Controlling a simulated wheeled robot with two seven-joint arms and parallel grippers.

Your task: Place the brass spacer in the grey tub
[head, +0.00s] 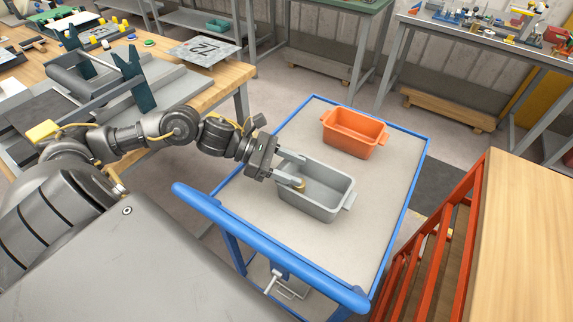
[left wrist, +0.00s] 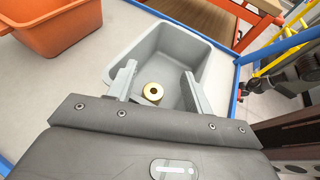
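The grey tub (head: 335,208) stands on the near half of the blue-framed trolley. The brass spacer (head: 300,186), a short gold ring with a hole, is inside the tub. In the left wrist view the spacer (left wrist: 152,91) shows hole-up, low in the grey tub (left wrist: 196,46), apparently on its floor. My left gripper (head: 303,171) is over the tub's left side. Its two fingers (left wrist: 160,68) are spread apart with a clear gap around the spacer, which seems to lie below them. My right gripper is not in view.
An orange tub (head: 355,132) stands farther back on the trolley top (head: 285,135). The trolley's blue handle (head: 270,250) is at the near side. A red-framed wooden bench (head: 530,230) is to the right and a workbench (head: 215,92) to the left. The trolley top around the tubs is clear.

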